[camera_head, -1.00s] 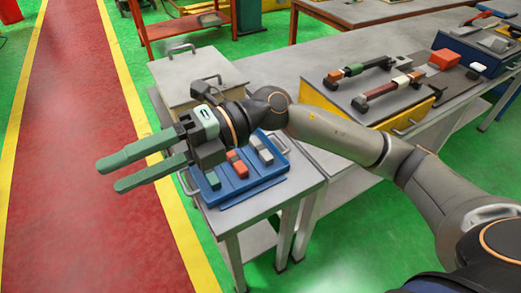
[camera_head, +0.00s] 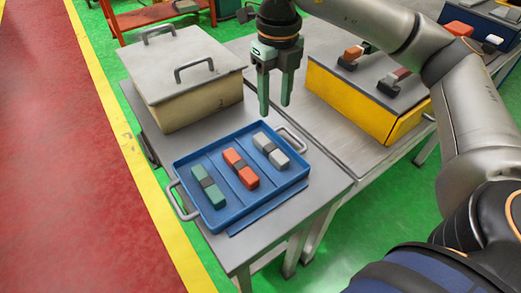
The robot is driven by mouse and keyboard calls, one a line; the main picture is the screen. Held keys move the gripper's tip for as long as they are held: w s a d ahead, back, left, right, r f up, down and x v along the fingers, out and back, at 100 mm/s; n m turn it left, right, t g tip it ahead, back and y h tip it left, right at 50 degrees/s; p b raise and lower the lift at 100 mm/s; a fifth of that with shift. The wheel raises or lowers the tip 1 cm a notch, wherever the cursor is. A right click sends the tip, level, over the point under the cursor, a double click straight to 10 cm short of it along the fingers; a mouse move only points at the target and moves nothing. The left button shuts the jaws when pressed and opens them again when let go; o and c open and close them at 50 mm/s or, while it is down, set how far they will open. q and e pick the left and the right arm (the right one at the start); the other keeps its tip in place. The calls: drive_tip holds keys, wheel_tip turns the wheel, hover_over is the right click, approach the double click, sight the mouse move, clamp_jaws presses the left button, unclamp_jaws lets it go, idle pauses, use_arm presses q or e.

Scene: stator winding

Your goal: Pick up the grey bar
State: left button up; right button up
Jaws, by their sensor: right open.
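The grey bar (camera_head: 271,150) lies in the right compartment of a blue tray (camera_head: 225,214), with a dark band around its middle. An orange-red bar (camera_head: 241,168) lies in the middle compartment and a green bar (camera_head: 208,186) in the left one. My right gripper (camera_head: 275,112) is open and empty. Its two green fingers point down, above and behind the grey bar, apart from it. My left gripper is not in view.
A lidded beige box (camera_head: 184,70) with handles stands behind the tray. A yellow case (camera_head: 352,101) with more parts on top stands to the right. The tray has a handle at each end, and bare grey tabletop (camera_head: 318,172) lies to its right.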

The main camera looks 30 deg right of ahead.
sight(271, 147)
drive_tip(key=f, duration=1.3)
drive_tip(key=shift+a, duration=0.25)
clamp_jaws()
